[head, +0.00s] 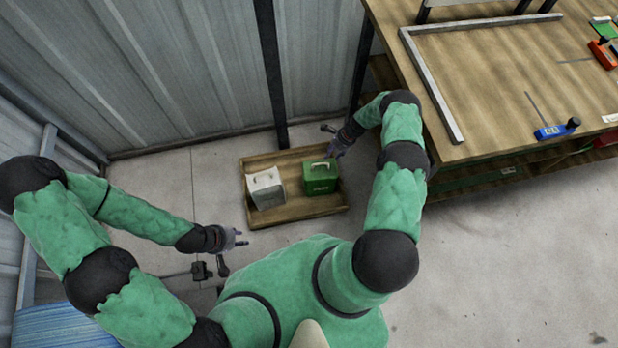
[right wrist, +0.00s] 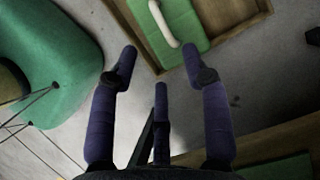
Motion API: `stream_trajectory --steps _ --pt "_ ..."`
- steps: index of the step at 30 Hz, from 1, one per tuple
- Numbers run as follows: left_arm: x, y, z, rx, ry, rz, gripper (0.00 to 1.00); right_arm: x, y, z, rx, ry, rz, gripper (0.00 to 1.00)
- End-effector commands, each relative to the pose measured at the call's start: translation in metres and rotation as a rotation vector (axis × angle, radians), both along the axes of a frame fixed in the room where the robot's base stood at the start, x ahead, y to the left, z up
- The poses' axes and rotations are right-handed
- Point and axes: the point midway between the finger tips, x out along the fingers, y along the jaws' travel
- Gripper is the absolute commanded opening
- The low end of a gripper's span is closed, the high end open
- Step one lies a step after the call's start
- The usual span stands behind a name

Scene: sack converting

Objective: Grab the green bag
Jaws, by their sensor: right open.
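The green bag (head: 321,177) stands upright in a shallow wooden tray (head: 318,207) on the floor, with a pale handle on top. In the right wrist view, the green bag (right wrist: 178,22) and its pale handle (right wrist: 163,24) show at the top, beyond my fingertips. My right gripper (head: 334,143) is beside the bag, at the tray's back right. In the right wrist view my right gripper (right wrist: 160,68) is open, with nothing between its fingers. My left gripper (head: 238,240) is left of the tray, apart from it; its opening is too small to tell.
A white bag (head: 265,188) stands left of the green bag in the tray. A wooden workbench (head: 500,80) with tools stands at the right. Corrugated walls (head: 180,70) and a dark post (head: 271,75) are behind the tray. The floor at lower right is clear.

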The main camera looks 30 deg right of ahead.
Motion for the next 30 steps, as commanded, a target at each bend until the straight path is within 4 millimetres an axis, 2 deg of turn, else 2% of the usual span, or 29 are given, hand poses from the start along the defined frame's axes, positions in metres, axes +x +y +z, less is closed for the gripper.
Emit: stream_trajectory --steps 9,20,30 --pt "0.000 0.000 -0.018 0.000 0.000 0.000 0.32 0.005 0.014 -0.041 0.003 0.004 -0.008 0.48" --pt "0.000 0.000 -0.027 0.000 0.000 0.000 0.32 0.007 0.022 -0.060 0.002 0.003 -0.007 0.48" --pt "0.000 0.000 -0.050 0.000 0.000 0.000 0.32 0.012 0.038 -0.099 0.002 0.003 -0.007 0.48"
